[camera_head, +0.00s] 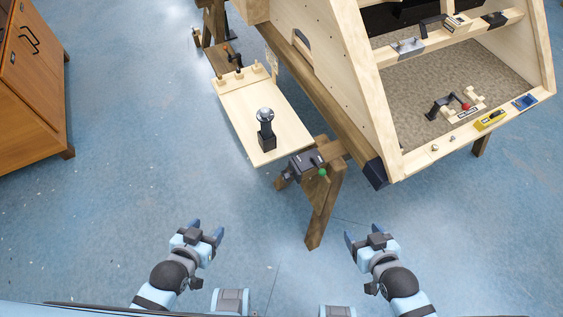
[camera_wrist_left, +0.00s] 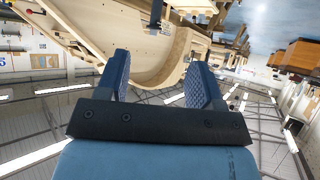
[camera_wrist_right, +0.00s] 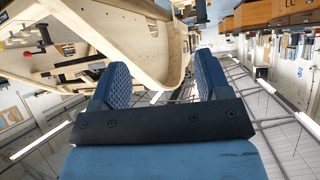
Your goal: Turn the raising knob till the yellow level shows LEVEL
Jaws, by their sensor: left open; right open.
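The yellow level (camera_head: 490,120) lies on the front rail of the wooden frame at the right of the head view; its reading is too small to tell. A black post with a round silver knob (camera_head: 265,114) stands upright on a pale board. I cannot tell which is the raising knob. My left gripper (camera_head: 207,229) and my right gripper (camera_head: 363,234) are open and empty over the floor, apart from the frame and both knobs. The wrist views show nothing between the fingers.
The pale board (camera_head: 240,101) sticks out left of the wooden frame (camera_head: 362,100). A trestle leg (camera_head: 323,215) stands below the near corner. A black handle with a red knob (camera_head: 466,106) is inside the frame. A wooden cabinet (camera_head: 35,95) stands at left. The floor between is clear.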

